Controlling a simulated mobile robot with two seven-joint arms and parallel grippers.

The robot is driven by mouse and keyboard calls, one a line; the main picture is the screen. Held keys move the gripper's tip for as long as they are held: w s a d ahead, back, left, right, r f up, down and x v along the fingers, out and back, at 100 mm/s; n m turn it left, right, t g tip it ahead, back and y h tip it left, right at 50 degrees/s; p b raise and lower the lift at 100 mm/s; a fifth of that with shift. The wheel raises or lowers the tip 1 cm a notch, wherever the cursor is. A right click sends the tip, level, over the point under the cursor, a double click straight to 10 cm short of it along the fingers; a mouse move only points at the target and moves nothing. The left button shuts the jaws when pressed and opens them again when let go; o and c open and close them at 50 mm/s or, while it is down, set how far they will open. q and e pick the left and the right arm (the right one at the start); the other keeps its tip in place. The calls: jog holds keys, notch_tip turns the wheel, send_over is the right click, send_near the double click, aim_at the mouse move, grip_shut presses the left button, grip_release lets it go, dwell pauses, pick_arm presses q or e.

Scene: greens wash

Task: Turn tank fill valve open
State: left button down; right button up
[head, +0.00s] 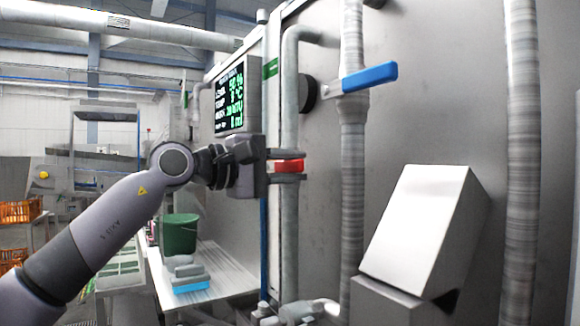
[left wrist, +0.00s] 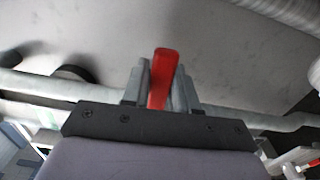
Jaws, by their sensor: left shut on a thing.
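A red valve handle (head: 289,167) is on a vertical grey pipe in front of the steel tank wall. My left gripper (head: 287,166) is shut on this red handle, with one finger above it and one below in the head view. In the left wrist view the red handle (left wrist: 162,80) stands between the two grey fingers (left wrist: 160,88). A second valve with a blue lever (head: 369,77) is on the pipe to the right; its lever points right and slightly up. No label shows which is the tank fill valve. My right gripper is not in view.
Vertical pipes (head: 353,190) run close to the right of the gripper. A slanted metal box (head: 415,222) juts out at lower right. A display panel (head: 229,98) is above the gripper. A green bucket (head: 179,234) and a blue-based block (head: 191,286) are on a bench (head: 226,279) below.

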pick_arm(q)
jog(key=r+n+p, duration=0.2)
jog(key=n, duration=0.1)
jog(key=shift+w+a+r+p, duration=0.2)
jog(key=shift+r+p, duration=0.15)
jog(key=shift+r, duration=0.05)
jog(key=shift+w+a+r+n+p, duration=0.2)
jog(key=shift+r+n+p, duration=0.2)
jog(key=shift+n+p, duration=0.35)
jog(key=shift+w+a+r+n+p, duration=0.15)
jog(key=shift+r+n+p, duration=0.25)
jog(key=shift+n, duration=0.55)
jog(key=c, duration=1)
grip_release()
jog(key=shift+o, duration=0.2)
